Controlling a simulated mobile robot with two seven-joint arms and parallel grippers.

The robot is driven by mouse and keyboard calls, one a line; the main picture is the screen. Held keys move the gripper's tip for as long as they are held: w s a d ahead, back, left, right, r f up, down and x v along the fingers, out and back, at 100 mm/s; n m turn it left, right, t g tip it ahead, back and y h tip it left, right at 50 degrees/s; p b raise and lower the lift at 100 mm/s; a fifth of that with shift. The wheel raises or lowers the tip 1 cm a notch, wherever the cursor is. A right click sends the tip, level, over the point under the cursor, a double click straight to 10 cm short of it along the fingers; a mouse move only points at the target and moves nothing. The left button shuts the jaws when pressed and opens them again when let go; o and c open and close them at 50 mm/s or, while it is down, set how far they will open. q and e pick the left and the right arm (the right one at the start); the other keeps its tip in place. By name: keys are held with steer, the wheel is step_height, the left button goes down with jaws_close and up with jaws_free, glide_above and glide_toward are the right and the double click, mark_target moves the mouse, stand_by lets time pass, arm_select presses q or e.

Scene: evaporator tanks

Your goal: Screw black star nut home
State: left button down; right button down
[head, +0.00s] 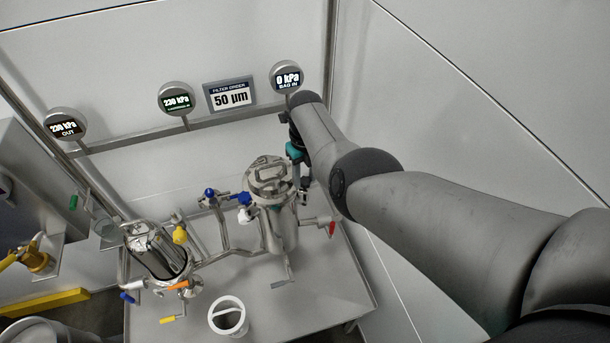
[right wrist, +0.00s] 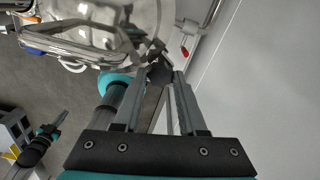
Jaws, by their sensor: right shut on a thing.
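The lidded steel filter vessel (head: 275,225) stands upright on the table, its round lid (head: 269,177) closed on top. My right gripper (head: 304,187) reaches down at the right side of that lid. In the right wrist view, its fingers (right wrist: 159,76) are at the lid's rim. They are shut on the black star nut (right wrist: 159,71), a dark piece showing between the fingertips. Most of the nut is hidden by the fingers, and how far it is screwed in cannot be told.
An open vessel (head: 158,252) with coloured valve handles stands to the left. A white bucket (head: 229,317) is at the table's front. A red-handled valve (head: 332,229) sticks out right of the lidded vessel. Gauges (head: 176,98) line the back wall.

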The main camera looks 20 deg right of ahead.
mark_target(305, 180)
steer(key=shift+w+r, duration=0.15)
stand_by(0.3)
steer(key=c, duration=0.9)
jaws_free()
steer(key=shift+o, duration=0.8)
step_height(305, 180, up, 3)
steer(key=shift+f+p, duration=0.15)
steer(key=shift+p, duration=0.55)
steer(key=shift+r, duration=0.3)
step_height(305, 180, up, 12)
steer(key=shift+b, duration=0.3)
